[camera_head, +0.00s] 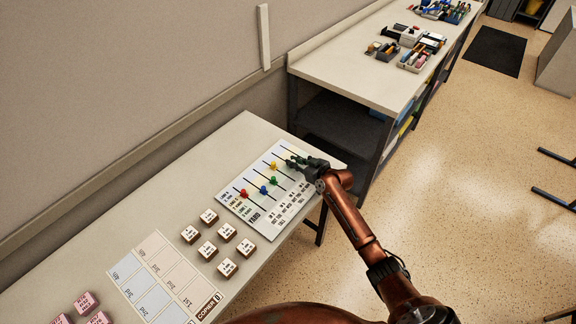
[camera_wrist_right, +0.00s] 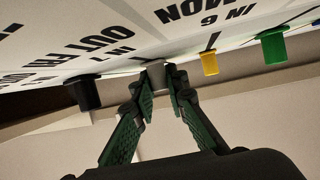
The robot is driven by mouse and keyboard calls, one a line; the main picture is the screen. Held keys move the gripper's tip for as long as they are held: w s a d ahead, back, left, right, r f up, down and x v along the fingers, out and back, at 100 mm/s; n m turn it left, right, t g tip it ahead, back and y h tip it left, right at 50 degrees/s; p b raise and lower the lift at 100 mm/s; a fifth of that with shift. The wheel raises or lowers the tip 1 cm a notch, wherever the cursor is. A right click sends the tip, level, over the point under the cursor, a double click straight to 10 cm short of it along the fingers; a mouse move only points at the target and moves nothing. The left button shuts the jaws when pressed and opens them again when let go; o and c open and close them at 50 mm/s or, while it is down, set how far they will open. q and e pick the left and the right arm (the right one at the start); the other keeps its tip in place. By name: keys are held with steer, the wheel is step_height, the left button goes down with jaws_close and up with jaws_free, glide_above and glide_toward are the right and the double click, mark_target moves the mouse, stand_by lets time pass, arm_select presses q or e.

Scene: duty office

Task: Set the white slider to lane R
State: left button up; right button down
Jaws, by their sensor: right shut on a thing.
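The white slider board (camera_head: 284,190) lies on the near table, with printed labels and dark slots. My right gripper (camera_head: 296,161) is over its far end. In the right wrist view the green-padded fingers (camera_wrist_right: 160,88) are closed on a pale grey-white knob (camera_wrist_right: 155,74), the white slider. Next to it are a black slider (camera_wrist_right: 84,93) on one side and a yellow slider (camera_wrist_right: 209,63) and green slider (camera_wrist_right: 273,47) on the other. In the head view the gripper hides the white slider, so its lane cannot be read. My left gripper is not in view.
A red slider (camera_head: 243,193) and a blue slider (camera_head: 263,189) are on the board's nearer part. Several labelled blocks (camera_head: 208,250) and a card grid (camera_head: 165,272) lie nearer. A second table (camera_head: 340,65) with trays stands beyond.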

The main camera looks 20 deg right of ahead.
steer(key=shift+s, duration=0.15)
steer(key=shift+d, duration=0.1)
steer(key=c, duration=2.3)
jaws_free()
steer(key=shift+s, duration=0.1)
steer(key=o, duration=0.4)
steer(key=shift+s+d+r, duration=0.1)
steer(key=shift+s, duration=0.05)
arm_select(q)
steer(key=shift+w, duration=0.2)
arm_select(e)
steer(key=v, duration=1.1)
steer(key=shift+s, duration=0.25)
steer(key=shift+d, duration=0.1)
